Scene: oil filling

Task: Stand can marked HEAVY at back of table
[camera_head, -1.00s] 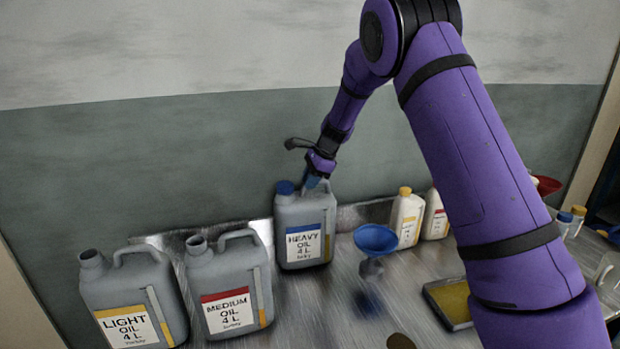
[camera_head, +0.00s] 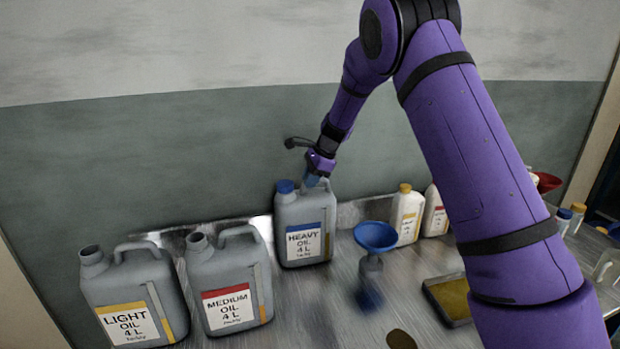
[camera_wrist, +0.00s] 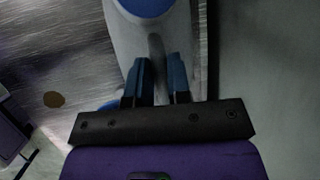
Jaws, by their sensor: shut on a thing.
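The HEAVY can (camera_head: 303,244) is a grey jug with a blue cap and a blue-banded label. It stands upright at the back of the metal table (camera_head: 350,290), close to the wall. My gripper (camera_head: 316,176) is above it, shut on its handle. In the wrist view the two fingers (camera_wrist: 160,84) close around the grey handle of the can (camera_wrist: 130,35). The fingers hide part of the handle. I cannot tell whether the can's base fully touches the table.
The MEDIUM can (camera_head: 229,285) and the LIGHT can (camera_head: 132,300) stand to the left. A blue funnel (camera_head: 375,236) is to the right, with white bottles (camera_head: 406,217) behind it. A shallow tray (camera_head: 450,300) lies at right. The wall (camera_head: 150,165) is directly behind.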

